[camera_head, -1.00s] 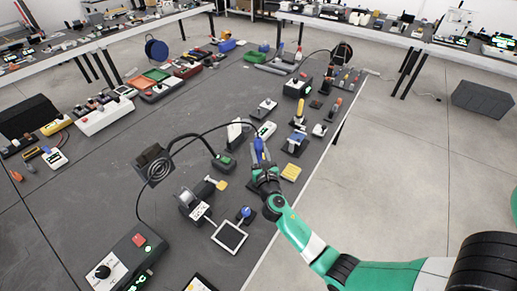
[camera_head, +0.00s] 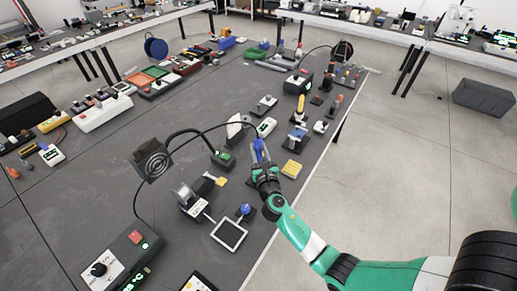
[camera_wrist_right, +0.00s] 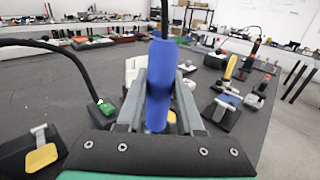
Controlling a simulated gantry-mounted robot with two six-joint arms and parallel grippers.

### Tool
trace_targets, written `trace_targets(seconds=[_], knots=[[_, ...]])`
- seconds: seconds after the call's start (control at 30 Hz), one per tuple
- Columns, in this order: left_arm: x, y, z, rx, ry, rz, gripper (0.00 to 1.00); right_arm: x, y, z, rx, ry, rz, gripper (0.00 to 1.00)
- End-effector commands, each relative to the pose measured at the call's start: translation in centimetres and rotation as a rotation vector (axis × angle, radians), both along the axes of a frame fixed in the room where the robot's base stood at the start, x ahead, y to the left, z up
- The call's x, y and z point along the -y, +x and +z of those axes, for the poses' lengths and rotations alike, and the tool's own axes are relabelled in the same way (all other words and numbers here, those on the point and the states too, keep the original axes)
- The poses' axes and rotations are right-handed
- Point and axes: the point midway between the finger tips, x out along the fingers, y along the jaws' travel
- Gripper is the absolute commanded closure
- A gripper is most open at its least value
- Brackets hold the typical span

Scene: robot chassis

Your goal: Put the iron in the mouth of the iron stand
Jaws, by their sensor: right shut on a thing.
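The iron, with a blue handle (camera_head: 259,149), is in my right gripper (camera_head: 262,165). In the right wrist view the blue handle (camera_wrist_right: 160,85) stands roughly upright between the two grey fingers (camera_wrist_right: 160,100), with a black cord rising from its top. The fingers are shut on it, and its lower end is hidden. What looks like the iron stand, a dark base with a grey and blue upper part (camera_head: 298,137), is right of and beyond the gripper, apart from the iron. It also shows in the right wrist view (camera_wrist_right: 224,108). Its mouth is not clear. My left gripper is out of view.
A yellow sponge (camera_head: 291,169) lies right of the gripper near the bench edge. A green-fronted box (camera_head: 222,158) and a coiled black item (camera_head: 153,163) are to the left. Small tools crowd the right edge; the bench's left middle is clear.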

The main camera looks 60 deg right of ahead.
Motion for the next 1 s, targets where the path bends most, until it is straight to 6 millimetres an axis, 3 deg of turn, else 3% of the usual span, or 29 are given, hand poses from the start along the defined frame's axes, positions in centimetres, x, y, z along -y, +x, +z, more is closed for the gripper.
trace_targets(seconds=[1.0], knots=[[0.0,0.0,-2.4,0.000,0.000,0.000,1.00,0.0,0.0,-2.6,0.000,-0.001,0.000,1.00]])
